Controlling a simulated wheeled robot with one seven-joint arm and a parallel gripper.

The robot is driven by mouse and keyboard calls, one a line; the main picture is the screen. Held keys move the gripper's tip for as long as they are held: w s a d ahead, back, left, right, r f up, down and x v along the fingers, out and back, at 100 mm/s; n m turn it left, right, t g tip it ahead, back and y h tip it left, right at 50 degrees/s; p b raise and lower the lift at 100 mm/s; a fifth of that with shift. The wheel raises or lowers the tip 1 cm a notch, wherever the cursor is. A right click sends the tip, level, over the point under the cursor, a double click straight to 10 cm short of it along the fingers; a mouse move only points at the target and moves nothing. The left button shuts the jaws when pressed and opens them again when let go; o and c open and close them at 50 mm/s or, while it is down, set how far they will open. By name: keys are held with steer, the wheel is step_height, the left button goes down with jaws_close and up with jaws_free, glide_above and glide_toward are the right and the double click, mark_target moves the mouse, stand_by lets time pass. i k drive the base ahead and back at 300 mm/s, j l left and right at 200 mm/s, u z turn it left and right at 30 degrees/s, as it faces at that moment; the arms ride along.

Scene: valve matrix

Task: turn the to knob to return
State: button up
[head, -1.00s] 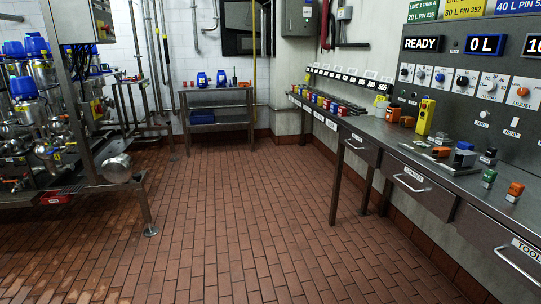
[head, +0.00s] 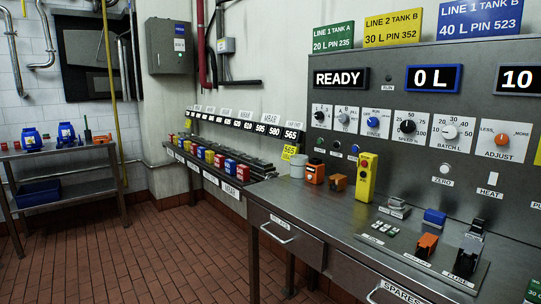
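The TO knob (head: 344,118) is a small round knob on a white label plate, second from the left in the knob row on the grey control panel (head: 400,75) in the head view. Its pointer direction and the small words around it are too small to read for certain. A dark knob (head: 320,116) sits on the plate to its left. A blue knob (head: 374,122) sits to its right. My gripper is not in view.
A steel bench (head: 310,215) runs below the panel. On it stand a yellow pendant (head: 366,178), an orange device (head: 315,172) and several switches. A drawer handle (head: 276,232) sticks out in front. The tiled floor (head: 150,260) at left is clear.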

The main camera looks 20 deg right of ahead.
mark_target(343, 117)
steer(key=i+j+z, duration=0.75)
